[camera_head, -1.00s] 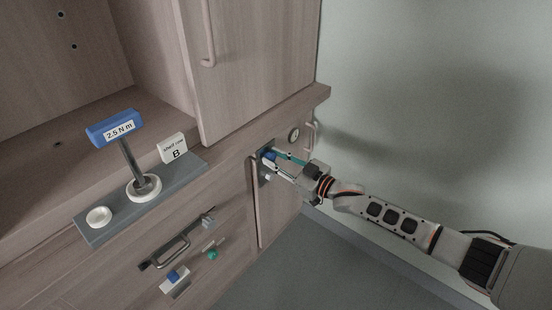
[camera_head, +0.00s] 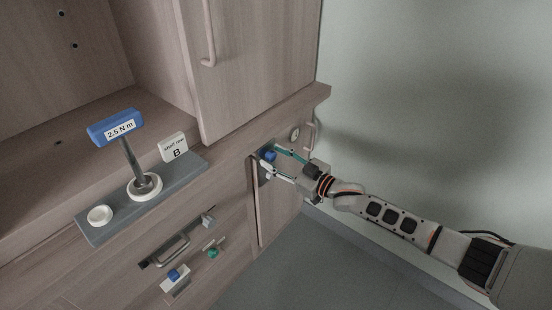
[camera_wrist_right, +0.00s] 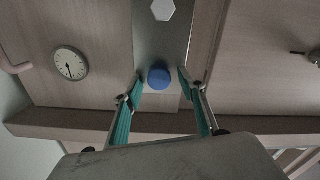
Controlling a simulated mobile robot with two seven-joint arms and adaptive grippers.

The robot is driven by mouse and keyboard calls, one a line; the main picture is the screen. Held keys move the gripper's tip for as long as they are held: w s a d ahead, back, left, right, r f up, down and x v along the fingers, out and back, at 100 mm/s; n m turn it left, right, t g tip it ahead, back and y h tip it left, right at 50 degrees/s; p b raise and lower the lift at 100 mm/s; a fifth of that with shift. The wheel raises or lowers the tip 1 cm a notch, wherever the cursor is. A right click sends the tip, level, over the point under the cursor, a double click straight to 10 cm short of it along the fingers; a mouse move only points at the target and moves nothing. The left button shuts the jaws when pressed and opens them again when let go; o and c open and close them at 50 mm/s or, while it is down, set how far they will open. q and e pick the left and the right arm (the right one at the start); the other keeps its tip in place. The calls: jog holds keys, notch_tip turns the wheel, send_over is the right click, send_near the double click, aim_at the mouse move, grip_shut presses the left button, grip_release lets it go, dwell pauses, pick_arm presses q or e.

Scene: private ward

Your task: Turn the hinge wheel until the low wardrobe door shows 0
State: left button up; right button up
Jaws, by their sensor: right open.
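The blue hinge wheel (camera_head: 270,156) sits on a grey plate (camera_wrist_right: 160,46) on the low wardrobe door (camera_head: 280,205). In the right wrist view the wheel (camera_wrist_right: 159,78) is round and unobstructed, below a white hexagonal part (camera_wrist_right: 163,9). My right gripper (camera_head: 269,154) is open, with its teal-padded fingers either side of the wheel. In the wrist view the gripper (camera_wrist_right: 160,76) shows a gap on both sides of the wheel. A round dial (camera_wrist_right: 71,63) on the door has a dark hand pointing roughly down; its figures are too small to read. My left gripper is not in view.
A grey stand (camera_head: 102,228) on the ledge holds an upright blue-headed tool (camera_head: 116,128) marked 2.5 N m, a "B" label (camera_head: 174,148) and a white cap (camera_head: 100,215). Drawer handles and small knobs are below. Floor and wall at right are clear.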

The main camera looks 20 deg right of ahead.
jog(key=shift+s, duration=0.1)
jog(key=shift+s+d, duration=0.2)
jog(key=shift+s, duration=0.05)
jog(key=v, duration=1.1)
jog(key=shift+s+f, duration=0.1)
jog(key=shift+s, duration=0.05)
